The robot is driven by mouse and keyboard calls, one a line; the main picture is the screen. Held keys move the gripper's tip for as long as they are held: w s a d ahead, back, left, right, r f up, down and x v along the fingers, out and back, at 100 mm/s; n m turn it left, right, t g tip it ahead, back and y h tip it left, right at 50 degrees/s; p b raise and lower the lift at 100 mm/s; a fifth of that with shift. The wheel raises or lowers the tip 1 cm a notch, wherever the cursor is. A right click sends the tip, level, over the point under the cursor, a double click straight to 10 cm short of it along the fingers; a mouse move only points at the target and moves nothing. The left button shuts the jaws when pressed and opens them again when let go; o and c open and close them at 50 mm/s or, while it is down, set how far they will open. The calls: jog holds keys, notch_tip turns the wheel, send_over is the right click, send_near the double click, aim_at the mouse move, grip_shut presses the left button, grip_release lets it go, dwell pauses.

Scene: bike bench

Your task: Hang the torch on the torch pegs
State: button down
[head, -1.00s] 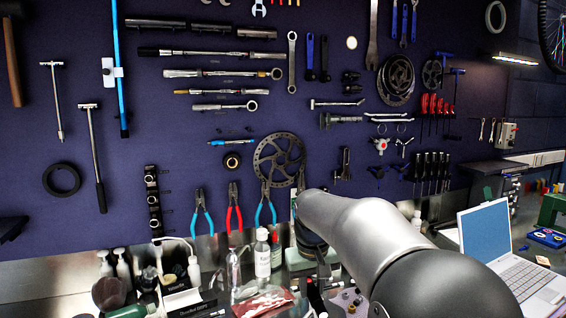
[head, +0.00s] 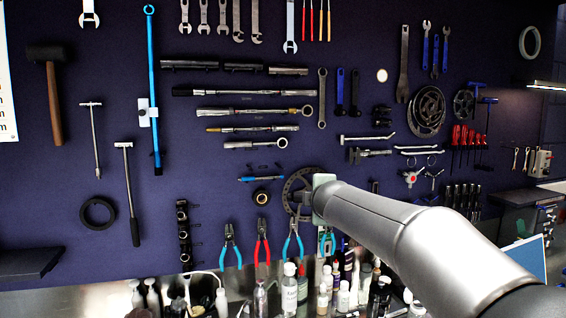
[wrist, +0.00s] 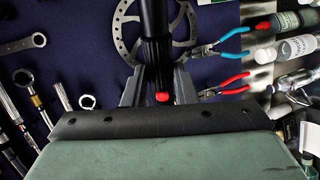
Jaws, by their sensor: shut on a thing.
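The torch (wrist: 156,48) is a dark cylinder with a red button near its lower end in the wrist view. My gripper (wrist: 158,84) is shut on it, with a grey finger on each side. In the head view my gripper (head: 306,200) is in front of the wall beside the brake disc, and the torch is mostly hidden there. Small dark pegs (head: 265,166) show on the wall left of my gripper, above a short blue tool. I cannot tell surely whether these are the torch pegs.
The brake disc (head: 292,184) hangs behind my gripper. Pliers (head: 262,243) hang just below it. Bottles (head: 289,290) crowd the bench under the pliers. Long ratchets and wrenches (head: 255,112) hang above. Bare wall shows at the left of the pegs.

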jog(key=s+a+r+n+t+y+p, duration=0.1)
jog(key=s+a+r+n+y+p, duration=0.1)
jog(key=a+r+n+y, duration=0.45)
jog(key=w+a+m+p, duration=0.1)
jog(key=w+a+p, duration=0.1)
jog(key=w+a, duration=0.3)
jog(key=shift+w+a+r+y, duration=0.2)
jog(key=shift+w+r+y, duration=0.25)
jog(key=shift+w, duration=1.7)
jog(key=c, duration=1.1)
grip_release()
jog(key=shift+f, duration=0.1)
